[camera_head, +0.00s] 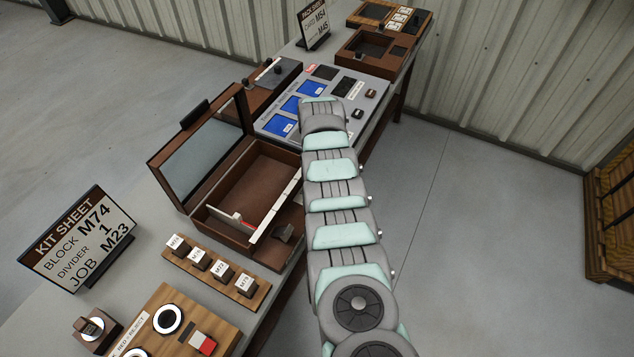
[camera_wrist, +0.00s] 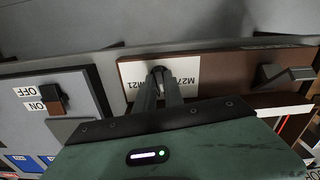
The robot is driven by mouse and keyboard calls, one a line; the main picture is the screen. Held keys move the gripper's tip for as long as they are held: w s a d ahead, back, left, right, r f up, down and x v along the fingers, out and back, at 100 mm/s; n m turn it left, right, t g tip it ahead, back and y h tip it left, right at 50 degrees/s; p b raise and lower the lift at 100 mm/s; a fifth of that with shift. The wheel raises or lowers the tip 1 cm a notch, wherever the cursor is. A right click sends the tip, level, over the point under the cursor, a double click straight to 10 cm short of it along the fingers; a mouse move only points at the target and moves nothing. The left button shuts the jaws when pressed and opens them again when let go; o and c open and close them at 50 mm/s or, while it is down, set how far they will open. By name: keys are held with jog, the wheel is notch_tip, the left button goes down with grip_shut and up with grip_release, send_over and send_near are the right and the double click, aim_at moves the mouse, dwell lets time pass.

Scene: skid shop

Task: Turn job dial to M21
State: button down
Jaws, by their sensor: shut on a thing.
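In the wrist view, the job dial (camera_wrist: 158,70) is a small dark knob on a white label plate (camera_wrist: 185,72) on a brown front panel. The plate's print is upside down; M21 reads at its left, and another M-number at its right is partly covered. My gripper (camera_wrist: 158,82) is shut on the dial, one finger on each side. The fingers hide most of the knob, so I cannot tell which way it points. In the head view, my arm covers the dial and gripper.
The open brown case (camera_head: 235,221) has a raised lid (camera_head: 200,155) and a dark knob (camera_wrist: 285,76) beside the dial. A grey panel (camera_wrist: 45,95) with an ON/OFF switch (camera_wrist: 52,95) adjoins. The kit sheet (camera_head: 80,240) reads JOB M23.

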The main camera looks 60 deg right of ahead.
jog(key=m+b, duration=0.1)
jog(key=m, duration=0.2)
jog(key=shift+f+m, duration=0.1)
jog(key=shift+m, duration=0.3)
jog(key=m+b, duration=0.2)
jog(key=m, duration=0.1)
jog(key=m+b, duration=0.2)
jog(key=m, duration=0.3)
jog(key=shift+m+b, duration=0.85)
jog(key=shift+m, duration=0.75)
jog(key=c, duration=1.4)
grip_release()
jog(key=shift+c, duration=0.2)
